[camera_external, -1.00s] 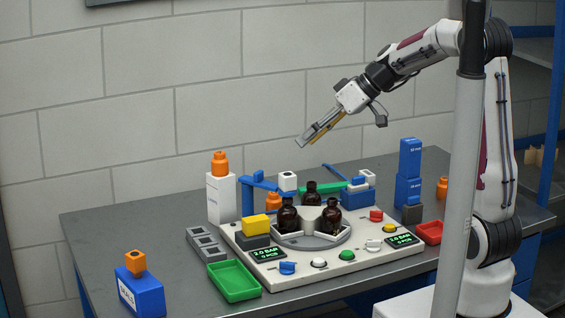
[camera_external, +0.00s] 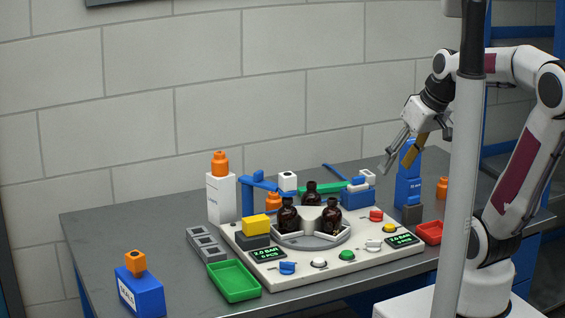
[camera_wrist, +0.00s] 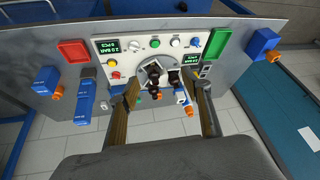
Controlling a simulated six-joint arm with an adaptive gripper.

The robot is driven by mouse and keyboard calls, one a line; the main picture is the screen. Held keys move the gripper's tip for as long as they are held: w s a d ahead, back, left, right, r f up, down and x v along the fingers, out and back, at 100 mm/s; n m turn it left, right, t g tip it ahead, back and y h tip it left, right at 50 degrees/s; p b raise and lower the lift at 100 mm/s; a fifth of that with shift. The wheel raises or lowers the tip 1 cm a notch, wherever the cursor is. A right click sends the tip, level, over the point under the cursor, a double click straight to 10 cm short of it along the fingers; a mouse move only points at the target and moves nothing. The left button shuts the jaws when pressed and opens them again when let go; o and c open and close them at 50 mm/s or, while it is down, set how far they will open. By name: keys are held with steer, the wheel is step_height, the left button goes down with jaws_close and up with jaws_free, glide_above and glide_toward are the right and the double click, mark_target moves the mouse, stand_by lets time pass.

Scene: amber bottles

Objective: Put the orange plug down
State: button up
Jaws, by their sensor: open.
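Several orange plugs are in view. In the external view one sits on the blue box (camera_external: 136,262) at front left, one on the white box (camera_external: 219,163), one behind the turntable (camera_external: 273,202), and one on the table at right (camera_external: 442,187). The wrist view shows orange pieces at left (camera_wrist: 57,93) and right (camera_wrist: 277,57). I cannot tell which plug the task means. My gripper (camera_external: 397,166) is open and empty, raised beside the upper part of the blue stack. Its spread fingers also show in the wrist view (camera_wrist: 166,92).
Amber bottles (camera_external: 332,220) stand on the round turntable of the white control panel (camera_external: 340,270). A green tray (camera_external: 234,281) and grey block (camera_external: 205,245) lie left; a red tray (camera_external: 430,232) and blue stack (camera_external: 408,186) stand right. The front left tabletop has free room.

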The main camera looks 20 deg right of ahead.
steer(key=s+d+f+m+h, duration=0.1)
steer(key=s+d+m+h, duration=0.1)
steer(key=s+d, duration=0.3)
steer(key=shift+s+d+f+m+t, duration=0.15)
steer(key=shift+s+f+m+t, duration=0.15)
steer(key=shift+s+f+t, duration=0.15)
steer(key=shift+r, duration=0.1)
stand_by(0.9)
